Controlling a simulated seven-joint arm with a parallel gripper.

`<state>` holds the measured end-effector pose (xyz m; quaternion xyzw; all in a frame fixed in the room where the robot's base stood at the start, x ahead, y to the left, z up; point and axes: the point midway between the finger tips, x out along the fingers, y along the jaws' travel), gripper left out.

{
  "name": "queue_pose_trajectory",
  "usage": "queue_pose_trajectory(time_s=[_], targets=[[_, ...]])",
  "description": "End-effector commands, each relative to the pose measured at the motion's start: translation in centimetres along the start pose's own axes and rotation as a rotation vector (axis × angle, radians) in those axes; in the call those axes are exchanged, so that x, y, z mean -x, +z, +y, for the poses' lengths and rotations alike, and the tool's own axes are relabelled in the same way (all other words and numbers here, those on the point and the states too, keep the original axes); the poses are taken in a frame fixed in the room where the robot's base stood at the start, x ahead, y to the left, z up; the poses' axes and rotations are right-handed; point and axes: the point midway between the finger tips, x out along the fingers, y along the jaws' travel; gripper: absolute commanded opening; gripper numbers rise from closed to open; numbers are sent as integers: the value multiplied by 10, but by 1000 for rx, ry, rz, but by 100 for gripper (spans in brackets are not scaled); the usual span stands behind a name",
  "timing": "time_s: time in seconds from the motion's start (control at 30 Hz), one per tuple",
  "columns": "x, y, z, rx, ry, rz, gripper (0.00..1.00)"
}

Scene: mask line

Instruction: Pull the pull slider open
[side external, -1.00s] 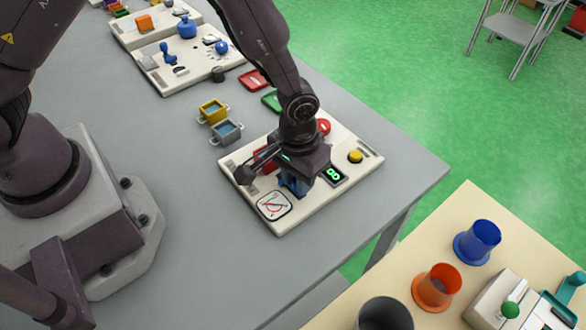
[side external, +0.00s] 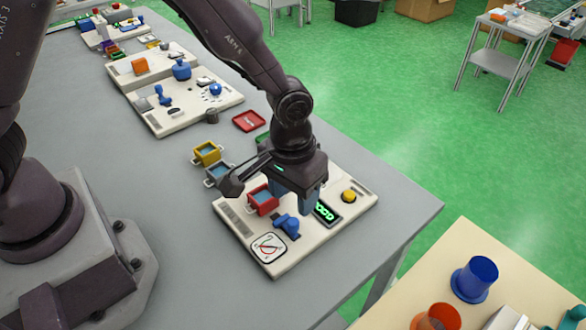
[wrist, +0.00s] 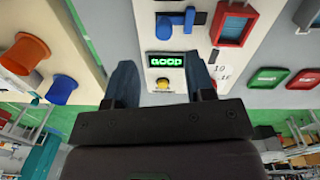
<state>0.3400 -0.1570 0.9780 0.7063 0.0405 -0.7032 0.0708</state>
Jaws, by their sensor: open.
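A cream panel (side external: 345,222) lies on the grey table. It carries a blue handle piece (side external: 288,226), which I take to be the pull slider. The display reads something like "GOOD".
The panel's front right is near the table edge. A blue cup (side external: 474,279) stands on another table.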

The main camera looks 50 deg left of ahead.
Motion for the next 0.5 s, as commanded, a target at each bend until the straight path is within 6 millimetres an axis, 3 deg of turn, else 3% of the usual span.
queue_pose_trajectory(time_s=[0.2,0.5], targets=[[42,0,1,-1,3,3,50],[58,0,1,-1,1,0,50]])
